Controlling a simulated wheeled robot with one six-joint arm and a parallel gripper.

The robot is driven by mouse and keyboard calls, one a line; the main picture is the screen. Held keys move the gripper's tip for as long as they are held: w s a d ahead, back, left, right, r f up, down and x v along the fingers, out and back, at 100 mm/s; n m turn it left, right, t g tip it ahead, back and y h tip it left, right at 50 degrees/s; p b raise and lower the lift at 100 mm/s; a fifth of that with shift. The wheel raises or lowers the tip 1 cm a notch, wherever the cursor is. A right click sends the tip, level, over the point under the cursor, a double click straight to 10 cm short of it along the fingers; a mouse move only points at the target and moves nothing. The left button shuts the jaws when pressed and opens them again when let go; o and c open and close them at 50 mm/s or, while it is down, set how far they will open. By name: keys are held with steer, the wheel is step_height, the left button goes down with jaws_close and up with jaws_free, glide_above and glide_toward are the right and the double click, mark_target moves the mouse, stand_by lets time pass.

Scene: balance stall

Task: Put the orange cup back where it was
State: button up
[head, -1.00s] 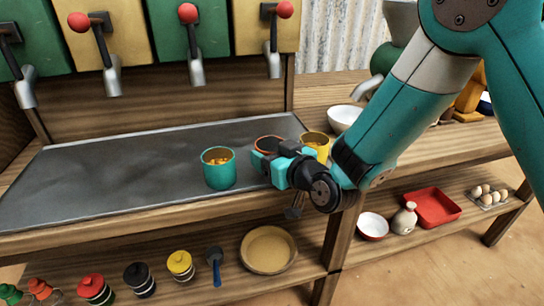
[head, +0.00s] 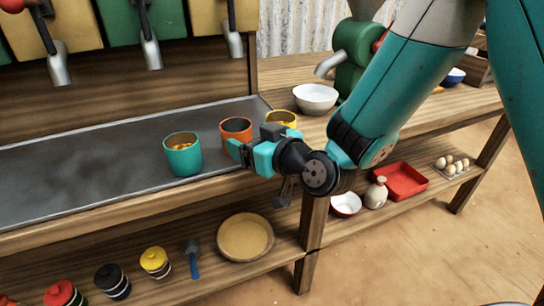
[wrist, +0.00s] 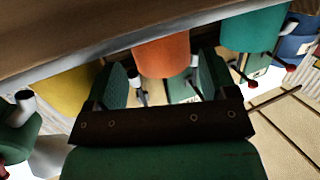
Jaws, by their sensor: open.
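The orange cup (head: 236,126) stands upright on the grey metal counter top (head: 80,165), between the teal cup (head: 183,158) and the yellow cup (head: 281,118). My gripper (head: 238,152) is open, just in front of the orange cup and hiding part of its lower side. In the wrist view, the orange cup (wrist: 162,52) shows between the two spread fingers, and I see no finger pressed on it. The teal cup (wrist: 255,32) and the yellow cup (wrist: 62,92) show on either side there. The teal cup holds something orange-yellow.
Dispenser taps (head: 150,52) hang above the counter's back. A white bowl (head: 315,98) stands right of the cups. A shelf below holds a tan dish (head: 245,238), several small jars and a red tray (head: 400,181). The metal top left of the teal cup is clear.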

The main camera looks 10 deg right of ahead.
steer(key=b+v, duration=0.7)
steer(key=b, duration=0.2)
steer(key=s+d+f+g+h, duration=0.2)
steer(key=s+g, duration=0.4)
steer(key=s, duration=0.3)
steer(key=s+d+f+g+h, duration=0.3)
steer(key=s+d+g, duration=0.3)
steer(key=s, duration=0.3)
steer(key=shift+s+f+g, duration=0.4)
steer(key=shift+f+g, duration=0.05)
steer(key=shift+g, duration=0.15)
